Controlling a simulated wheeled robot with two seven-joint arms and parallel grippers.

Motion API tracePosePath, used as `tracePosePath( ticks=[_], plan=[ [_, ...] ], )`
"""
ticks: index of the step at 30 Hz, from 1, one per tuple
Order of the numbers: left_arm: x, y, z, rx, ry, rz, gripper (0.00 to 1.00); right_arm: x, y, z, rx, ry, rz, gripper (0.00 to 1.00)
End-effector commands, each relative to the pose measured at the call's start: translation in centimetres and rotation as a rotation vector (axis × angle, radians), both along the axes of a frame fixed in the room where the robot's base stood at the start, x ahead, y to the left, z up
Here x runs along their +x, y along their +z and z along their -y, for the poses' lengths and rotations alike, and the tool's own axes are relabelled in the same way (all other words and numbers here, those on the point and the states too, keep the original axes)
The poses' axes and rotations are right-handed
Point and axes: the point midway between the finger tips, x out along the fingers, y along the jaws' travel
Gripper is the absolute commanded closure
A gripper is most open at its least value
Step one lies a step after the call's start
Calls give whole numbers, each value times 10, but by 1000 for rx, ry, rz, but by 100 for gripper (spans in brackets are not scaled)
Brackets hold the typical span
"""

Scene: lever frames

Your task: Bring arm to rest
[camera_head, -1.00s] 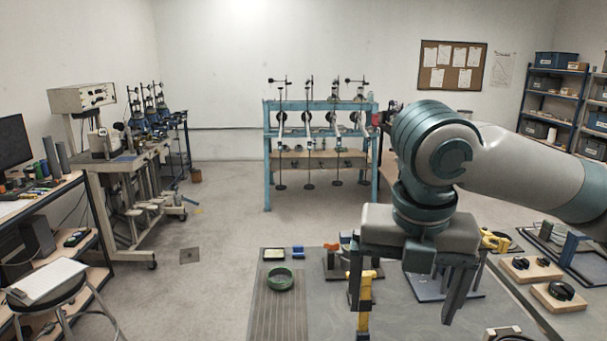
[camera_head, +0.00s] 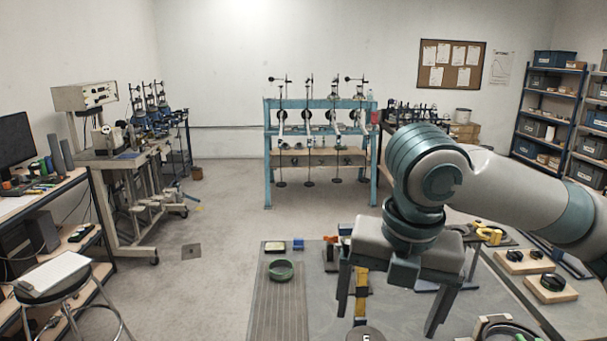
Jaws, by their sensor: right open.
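My right arm comes in from the right, with its teal and grey wrist above the grey workbench (camera_head: 325,320). Whether the gripper touches anything on the bench cannot be told. My left gripper does not show.
Round black parts on wooden blocks (camera_head: 551,289) stand at the right, near a yellow clamp (camera_head: 489,235). A round grey part (camera_head: 366,334) shows at the bottom edge. Open floor lies beyond the bench.

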Motion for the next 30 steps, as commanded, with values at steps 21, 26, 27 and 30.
tracePosePath(
  ticks=[21,26,27,30],
  plan=[
    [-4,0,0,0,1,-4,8,3,-118,-79,397,-353,-80,9],
    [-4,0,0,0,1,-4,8,0,-147,-94,510,-504,-121,9],
    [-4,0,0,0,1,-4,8,0,-154,-97,536,-547,-132,9],
    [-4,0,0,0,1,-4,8,-2,-172,-103,601,-656,-160,9]
  ],
)
